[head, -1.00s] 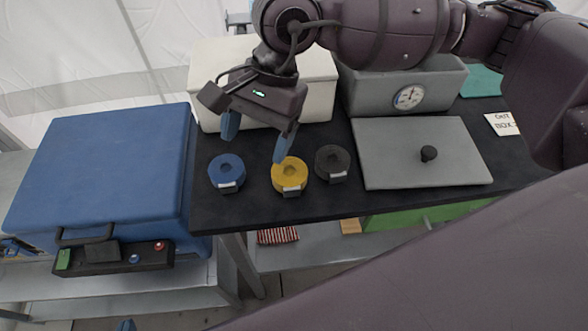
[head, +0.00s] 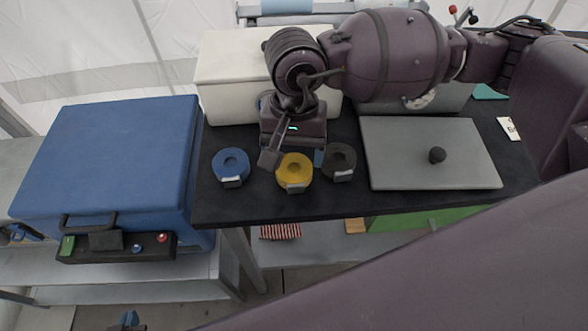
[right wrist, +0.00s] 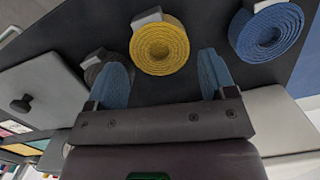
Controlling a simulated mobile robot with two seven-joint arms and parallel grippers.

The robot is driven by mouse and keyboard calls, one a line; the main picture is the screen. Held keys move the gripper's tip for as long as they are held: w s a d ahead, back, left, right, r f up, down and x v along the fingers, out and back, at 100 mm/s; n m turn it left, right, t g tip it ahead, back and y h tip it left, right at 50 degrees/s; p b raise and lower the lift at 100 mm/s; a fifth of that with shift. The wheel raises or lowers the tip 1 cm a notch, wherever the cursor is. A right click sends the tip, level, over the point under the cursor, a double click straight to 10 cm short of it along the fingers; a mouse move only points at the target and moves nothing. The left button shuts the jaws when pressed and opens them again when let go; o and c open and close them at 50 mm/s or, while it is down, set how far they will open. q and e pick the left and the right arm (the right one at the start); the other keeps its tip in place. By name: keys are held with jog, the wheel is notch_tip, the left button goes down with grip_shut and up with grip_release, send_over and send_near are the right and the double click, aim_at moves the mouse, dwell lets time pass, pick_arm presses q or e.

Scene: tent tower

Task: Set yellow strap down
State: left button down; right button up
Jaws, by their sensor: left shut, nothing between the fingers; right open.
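The yellow strap (head: 294,174) is a coiled roll with a pale label, lying flat on the black table (head: 345,205) between a blue roll (head: 230,166) and a dark grey roll (head: 340,160). My right gripper (head: 293,158) is open and empty just behind it. In the right wrist view, the yellow strap (right wrist: 160,47) lies beyond the gap between the blue fingertips (right wrist: 163,72), and the fingers are not closed on it. One finger overlaps the dark roll in that view. My left gripper (head: 128,321) shows only partly at the bottom edge, shut and away from the table.
A blue cooler (head: 110,155) stands at the left. A white box (head: 230,80) and a grey box with a dial stand behind. A grey lid with a black knob (head: 437,156) lies right of the rolls. The black table's front strip is clear.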

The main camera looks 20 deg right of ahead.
aim_at(294, 168)
jog(key=shift+s+f, duration=0.2)
jog(key=shift+f, duration=2.15)
jog(key=shift+c, duration=0.2)
jog(key=c, duration=0.6)
